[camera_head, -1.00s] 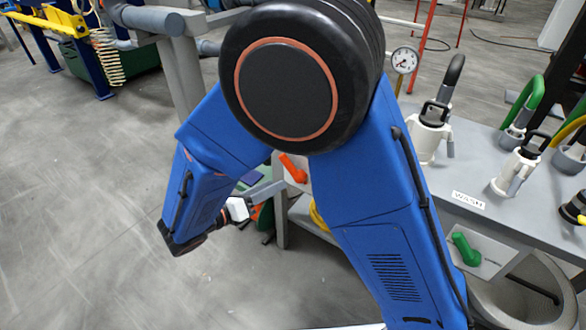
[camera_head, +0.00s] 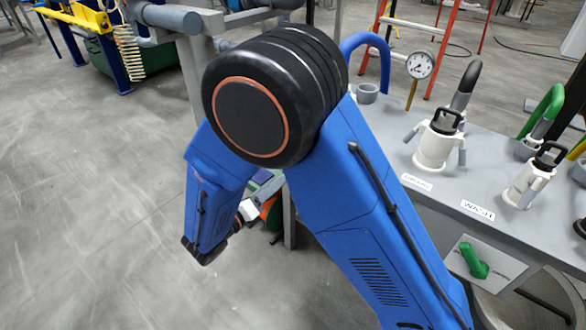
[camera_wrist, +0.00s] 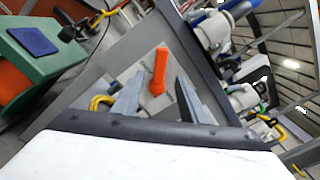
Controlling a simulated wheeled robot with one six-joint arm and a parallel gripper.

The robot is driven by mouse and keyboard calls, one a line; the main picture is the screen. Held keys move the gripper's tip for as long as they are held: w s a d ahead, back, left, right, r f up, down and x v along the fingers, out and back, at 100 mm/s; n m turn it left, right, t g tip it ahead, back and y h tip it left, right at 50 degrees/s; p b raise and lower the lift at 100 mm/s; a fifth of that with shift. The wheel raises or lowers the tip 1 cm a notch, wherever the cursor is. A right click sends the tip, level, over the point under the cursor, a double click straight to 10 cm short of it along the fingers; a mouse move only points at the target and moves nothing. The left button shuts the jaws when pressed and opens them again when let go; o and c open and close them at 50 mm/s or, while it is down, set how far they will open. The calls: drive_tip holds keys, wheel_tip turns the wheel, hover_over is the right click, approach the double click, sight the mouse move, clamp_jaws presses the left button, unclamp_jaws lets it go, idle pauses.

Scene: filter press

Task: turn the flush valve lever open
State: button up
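An orange lever (camera_wrist: 158,72) sits on a light plate on the grey bench front in the wrist view. My gripper (camera_wrist: 161,80) is open, with one grey finger on each side of the lever in the picture. I cannot tell whether the fingers touch it or how far off it is. A green lever (camera_head: 474,262) sits on another front plate, below the WASH label. No readable label marks the flush lever.
White couplings (camera_head: 438,145) with black handles and a dial gauge (camera_head: 420,65) stand on the grey bench top (camera_head: 400,150). A green and orange box (camera_wrist: 35,60) is left in the wrist view. Open floor (camera_head: 90,200) lies left of my arm.

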drive_tip(key=x, duration=0.9)
drive_tip(key=shift+d, duration=0.1)
clamp_jaws()
